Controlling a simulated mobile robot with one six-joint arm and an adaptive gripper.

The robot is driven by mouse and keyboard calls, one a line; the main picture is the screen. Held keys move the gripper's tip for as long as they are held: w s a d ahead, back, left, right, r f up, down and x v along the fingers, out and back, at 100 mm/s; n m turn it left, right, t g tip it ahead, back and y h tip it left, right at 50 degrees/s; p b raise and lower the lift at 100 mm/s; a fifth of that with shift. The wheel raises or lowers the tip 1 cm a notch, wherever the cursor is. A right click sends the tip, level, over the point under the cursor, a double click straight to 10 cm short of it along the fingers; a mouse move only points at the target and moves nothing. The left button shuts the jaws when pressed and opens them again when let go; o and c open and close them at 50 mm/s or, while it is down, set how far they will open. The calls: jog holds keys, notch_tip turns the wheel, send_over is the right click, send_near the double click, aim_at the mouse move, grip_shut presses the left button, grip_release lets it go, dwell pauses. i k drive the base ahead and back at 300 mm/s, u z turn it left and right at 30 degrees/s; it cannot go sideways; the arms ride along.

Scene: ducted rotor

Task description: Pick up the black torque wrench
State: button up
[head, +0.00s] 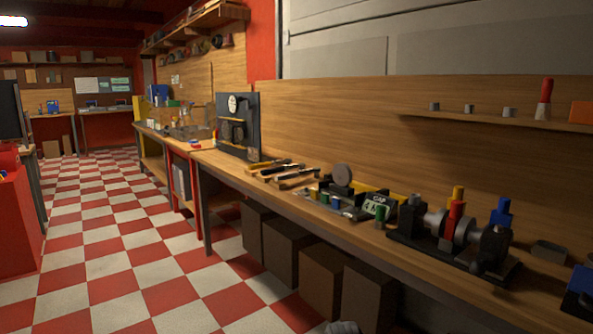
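Several long hand tools lie together on the wooden workbench (222,160) in the head view, left of the bench's middle. Some have orange or tan parts. A dark, long tool (296,174) among them may be the black torque wrench, but it is too small to tell for sure. The tools lie flat and close together. My gripper cannot be made out in this view. A small grey rounded shape (343,327) at the bottom edge may be part of my arm.
A dark upright panel (238,125) stands left of the tools. A yellow-edged tray with small parts and a green label (378,206) lies to their right, then a black fixture (450,240) with coloured parts. Brown boxes (322,280) stand under the bench. The checkered floor (110,240) is clear.

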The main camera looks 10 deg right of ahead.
aim_at(301, 165)
jog(key=u, duration=0.1)
jog(key=i, duration=0.95)
jog(key=z, duration=0.05)
